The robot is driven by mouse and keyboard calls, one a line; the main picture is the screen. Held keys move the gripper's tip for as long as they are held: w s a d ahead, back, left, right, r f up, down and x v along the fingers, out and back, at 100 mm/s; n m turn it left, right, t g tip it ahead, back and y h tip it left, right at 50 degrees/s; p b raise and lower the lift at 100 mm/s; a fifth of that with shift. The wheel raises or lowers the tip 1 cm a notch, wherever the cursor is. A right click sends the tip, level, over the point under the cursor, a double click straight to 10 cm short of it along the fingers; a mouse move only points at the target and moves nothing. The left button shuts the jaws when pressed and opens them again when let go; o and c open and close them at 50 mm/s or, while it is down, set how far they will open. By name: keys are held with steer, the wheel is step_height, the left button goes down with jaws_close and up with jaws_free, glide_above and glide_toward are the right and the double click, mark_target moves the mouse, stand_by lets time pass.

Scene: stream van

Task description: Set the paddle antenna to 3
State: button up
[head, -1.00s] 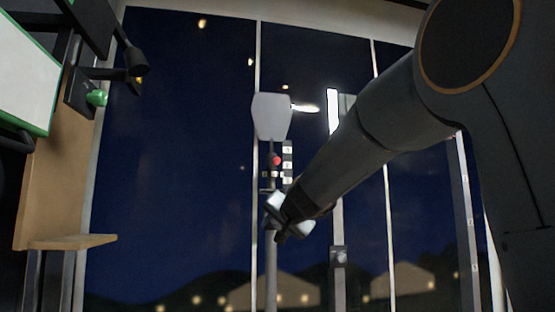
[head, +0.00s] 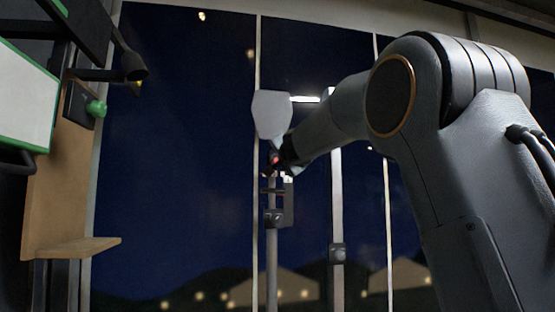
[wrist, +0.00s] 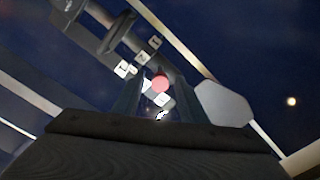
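The paddle antenna (head: 272,114) is a pale grey plate on an upright pole in the middle of the head view. It also shows at the right in the wrist view (wrist: 223,103). A red knob (wrist: 160,83) sits below the paddle on the pole. White number plates (wrist: 125,69) lie along the pole; their digits are too blurred to read surely. My gripper (head: 278,162) is at the red knob's height. In the wrist view its dark fingers are apart, with the knob showing between them. I cannot tell whether they touch it.
A wooden shelf (head: 75,248) and a dark panel with a green knob (head: 96,108) stand at the left. Another pole with a small dark box (head: 337,253) stands right of the antenna. Dark windows with pale frames lie behind. The space left of the antenna is clear.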

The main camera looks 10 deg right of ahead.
steer(key=shift+w, duration=0.4)
jaws_close()
